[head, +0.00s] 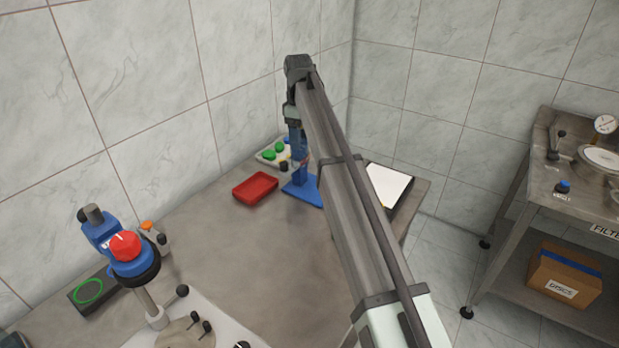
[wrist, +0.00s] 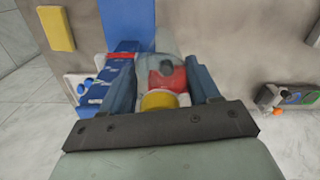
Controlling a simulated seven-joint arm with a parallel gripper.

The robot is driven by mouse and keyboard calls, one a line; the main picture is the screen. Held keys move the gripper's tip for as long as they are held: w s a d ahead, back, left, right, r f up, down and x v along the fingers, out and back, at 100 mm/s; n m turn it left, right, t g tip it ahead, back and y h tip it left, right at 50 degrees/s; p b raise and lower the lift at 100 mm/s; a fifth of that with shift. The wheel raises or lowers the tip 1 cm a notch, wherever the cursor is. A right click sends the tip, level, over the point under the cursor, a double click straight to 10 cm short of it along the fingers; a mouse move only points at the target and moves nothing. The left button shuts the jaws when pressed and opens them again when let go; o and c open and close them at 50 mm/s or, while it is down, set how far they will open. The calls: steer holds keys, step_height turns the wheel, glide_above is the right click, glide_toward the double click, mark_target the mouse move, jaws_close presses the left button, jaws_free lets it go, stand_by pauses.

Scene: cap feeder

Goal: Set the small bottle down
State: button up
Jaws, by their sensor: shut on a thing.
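My gripper (wrist: 164,76) is shut on the small bottle (wrist: 166,72), which sits between its two fingers in the wrist view. The bottle looks clear, with a red band bearing a dark spot and a yellow part nearest the gripper. The wrist view does not show clearly whether its base touches anything. In the head view my gripper (head: 292,112) is at the far end of the table, by the blue feeder (head: 297,145) with its blue base (head: 303,190). The bottle cannot be made out there. The feeder's blue chute (wrist: 122,72) is left of the gripper in the wrist view.
A clipboard (head: 388,187) lies to the right. A blue and red device (head: 124,246) stands front left. The middle of the table (head: 250,255) is bare.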

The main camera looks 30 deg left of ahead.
steer(key=w+d+f, duration=0.1)
steer(key=w+f, duration=0.3)
steer(key=w, duration=0.4)
step_height(320, 180, down, 10)
steer(key=shift+w+d+f, duration=0.15)
steer(key=shift+d, duration=0.1)
steer(key=shift+f, duration=0.1)
steer(key=o, duration=1.2)
step_height(320, 180, up, 12)
